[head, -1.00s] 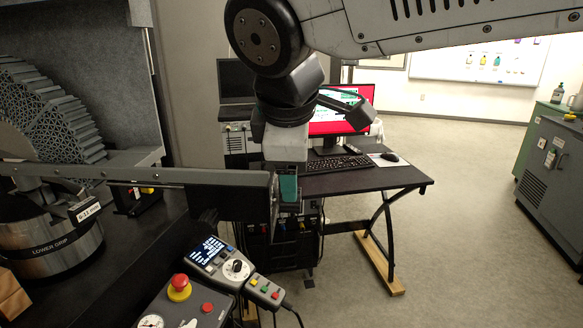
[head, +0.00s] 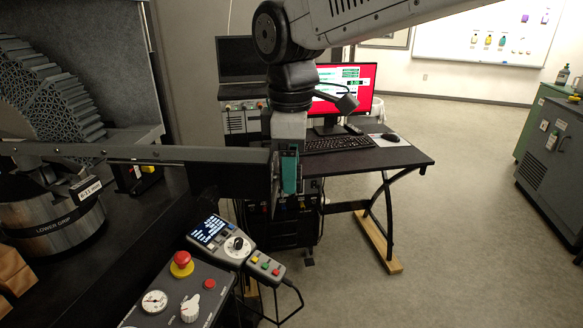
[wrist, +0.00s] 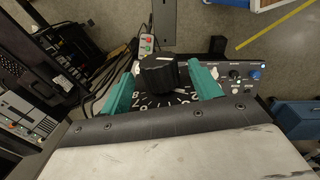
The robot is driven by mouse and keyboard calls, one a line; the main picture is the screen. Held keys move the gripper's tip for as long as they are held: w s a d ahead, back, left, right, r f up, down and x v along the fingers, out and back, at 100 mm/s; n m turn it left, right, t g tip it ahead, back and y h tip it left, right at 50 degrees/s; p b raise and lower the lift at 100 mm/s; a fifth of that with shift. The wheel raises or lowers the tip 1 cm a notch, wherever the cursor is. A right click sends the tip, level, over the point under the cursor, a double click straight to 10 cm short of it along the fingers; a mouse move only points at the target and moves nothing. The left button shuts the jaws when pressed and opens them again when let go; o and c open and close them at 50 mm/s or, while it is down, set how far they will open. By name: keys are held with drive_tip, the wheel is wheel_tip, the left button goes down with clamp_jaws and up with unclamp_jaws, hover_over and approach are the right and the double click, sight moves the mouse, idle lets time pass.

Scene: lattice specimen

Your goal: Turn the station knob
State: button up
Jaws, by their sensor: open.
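A black knob (wrist: 157,72) with a pale pointer line sits on a dark dial plate with white numerals in the wrist view. My gripper (wrist: 163,86) has its two teal fingers apart, one on each side of the knob. I see no clear contact. In the head view my gripper (head: 290,172) points down at the end of a long grey beam (head: 150,154). The knob between the fingers is hidden there.
A control box with a red emergency button (head: 181,264) and a white knob (head: 190,308) stands low in front. Beside it is a handset (head: 222,244) with a small black knob.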

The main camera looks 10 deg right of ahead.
drive_tip(key=shift+f, duration=0.5)
drive_tip(key=c, duration=1)
drive_tip(key=shift+s+t, duration=0.25)
drive_tip(key=shift+t, duration=0.85)
drive_tip(key=shift+s+f+t+h, duration=0.1)
drive_tip(key=shift+t+h, duration=0.3)
drive_tip(key=shift+t, duration=0.9)
drive_tip(key=o, duration=1)
